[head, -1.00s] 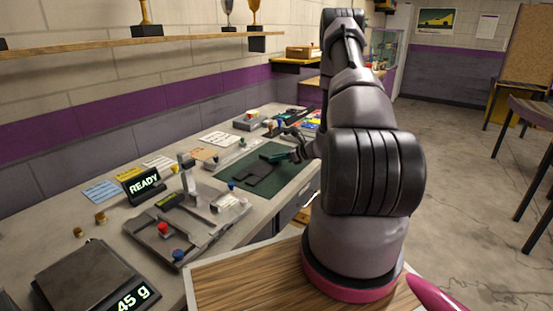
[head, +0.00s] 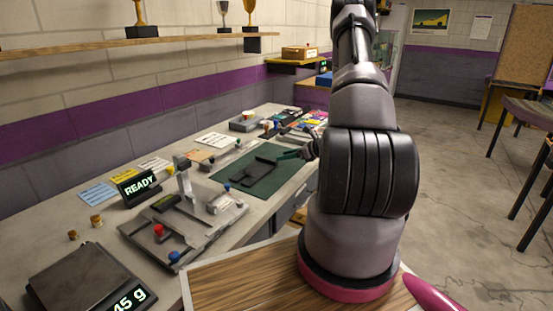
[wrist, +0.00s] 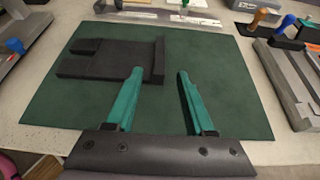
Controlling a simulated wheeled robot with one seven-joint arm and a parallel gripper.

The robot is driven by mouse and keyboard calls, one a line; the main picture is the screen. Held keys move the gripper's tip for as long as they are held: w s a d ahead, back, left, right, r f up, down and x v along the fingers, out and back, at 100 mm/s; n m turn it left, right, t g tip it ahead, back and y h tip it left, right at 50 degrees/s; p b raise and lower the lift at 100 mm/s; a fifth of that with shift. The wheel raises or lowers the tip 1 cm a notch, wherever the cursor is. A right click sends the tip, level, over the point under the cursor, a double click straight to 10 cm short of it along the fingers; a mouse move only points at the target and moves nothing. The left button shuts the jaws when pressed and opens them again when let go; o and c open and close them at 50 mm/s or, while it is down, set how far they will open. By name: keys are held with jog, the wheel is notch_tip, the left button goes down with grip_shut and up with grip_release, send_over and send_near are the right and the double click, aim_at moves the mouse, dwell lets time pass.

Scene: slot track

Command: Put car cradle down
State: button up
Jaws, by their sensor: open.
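The car cradle is a flat black piece (wrist: 112,60) with a raised wall along its right end, lying on the green mat (wrist: 225,75) in the wrist view. In the head view the cradle (head: 258,168) also lies on the mat (head: 285,172). My gripper (wrist: 160,72) has two green fingers spread apart with only mat between them. Its left finger is close to the cradle's near right corner; I cannot tell whether they touch. In the head view my gripper (head: 300,150) is small, at the right side of the mat.
A grey fixture with red and blue knobs (head: 180,225) stands nearer on the bench, beside a "READY" display (head: 139,184). A scale (head: 85,280) is at the front left. In the wrist view, a grey block with coloured-handled tools (wrist: 290,75) stands right of the mat.

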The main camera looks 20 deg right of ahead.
jog(key=v, duration=0.5)
jog(key=s+a+r+n+g+y, duration=0.1)
jog(key=s+a+r+n+g, duration=0.2)
jog(key=a+r+n, duration=0.6)
jog(key=s+a+r+n+g+y, duration=0.1)
jog(key=s+a+r+n+g, duration=0.2)
jog(key=a+r, duration=0.75)
jog(key=s+a+r+n+t+h, duration=0.2)
jog(key=s+r+n+h, duration=0.5)
jog(key=s+r+n, duration=0.6)
jog(key=shift+s+r+t, duration=0.3)
jog(key=shift+s+r, duration=2.1)
jog(key=shift+s, duration=1)
